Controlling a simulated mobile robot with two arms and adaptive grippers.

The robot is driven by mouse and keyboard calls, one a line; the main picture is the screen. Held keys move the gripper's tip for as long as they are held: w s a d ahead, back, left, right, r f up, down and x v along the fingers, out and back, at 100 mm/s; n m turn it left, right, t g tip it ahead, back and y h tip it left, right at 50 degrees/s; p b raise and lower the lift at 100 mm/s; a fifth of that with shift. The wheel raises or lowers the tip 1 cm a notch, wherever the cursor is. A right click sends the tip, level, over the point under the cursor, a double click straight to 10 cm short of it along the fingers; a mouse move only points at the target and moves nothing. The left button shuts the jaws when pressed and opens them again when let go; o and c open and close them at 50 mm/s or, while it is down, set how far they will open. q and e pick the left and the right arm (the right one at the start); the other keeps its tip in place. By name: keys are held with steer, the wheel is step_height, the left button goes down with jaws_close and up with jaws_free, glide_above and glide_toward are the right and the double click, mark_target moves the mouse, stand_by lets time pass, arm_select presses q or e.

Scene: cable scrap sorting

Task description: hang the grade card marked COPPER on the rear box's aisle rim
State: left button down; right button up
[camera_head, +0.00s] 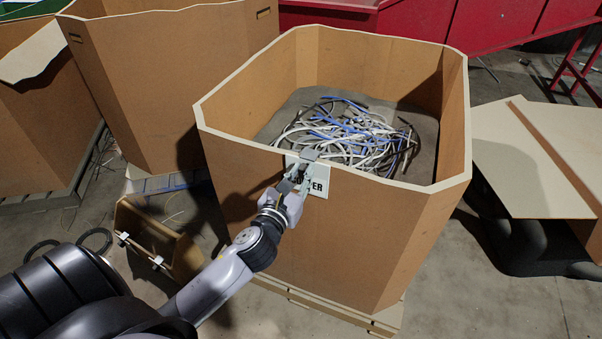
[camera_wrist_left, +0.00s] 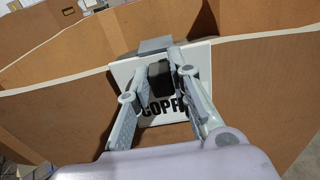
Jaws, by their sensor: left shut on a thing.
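The white grade card (camera_head: 319,184) with black lettering is at the near rim of the large cardboard box (camera_head: 330,235) in the middle of the head view. In the left wrist view the card (camera_wrist_left: 197,58) reads "COPP", the rest hidden by a finger. A grey clip or hook (camera_wrist_left: 155,44) at its top lies at the rim. My left gripper (camera_head: 298,172) is shut on the card, in front of the box wall; it also shows in the left wrist view (camera_wrist_left: 160,75). I cannot tell whether the hook is fully seated over the rim. My right gripper is not in view.
White and blue cable scrap (camera_head: 350,135) lies in the box. Another tall cardboard box (camera_head: 165,80) stands behind left. A small wooden tray (camera_head: 160,240) is on the floor at left. Flat boards (camera_head: 535,150) lie at right. A red structure (camera_head: 410,20) stands at the back.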

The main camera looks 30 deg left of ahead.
arm_select(q)
steer(key=c, duration=1.4)
jaws_free()
steer(key=shift+o, duration=0.2)
steer(key=s+d, duration=0.2)
steer(key=s, duration=1)
steer(key=s+d+f+n+g+h, duration=0.1)
steer(key=s+f+n+g, duration=0.3)
steer(key=f, duration=0.8)
steer(key=s+f+n+g, duration=0.15)
steer(key=f+n, duration=0.45)
steer(key=f, duration=0.7)
steer(key=s+d+f+n+g+h, duration=0.1)
steer(key=s+f+n+g, duration=0.35)
steer(key=f, duration=0.75)
steer(key=s+d+f+n+g, duration=0.1)
steer(key=s+f+n+g, duration=0.2)
steer(key=s+f+n, duration=0.5)
steer(key=s+d+f+n+g+h+p, duration=0.1)
steer(key=s+d+f+n+g, duration=0.1)
steer(key=s+f+n, duration=0.7)
steer(key=s+f+g, duration=0.1)
steer(key=s, duration=0.4)
steer(key=shift+s, duration=0.3)
steer(key=shift+f, duration=0.1)
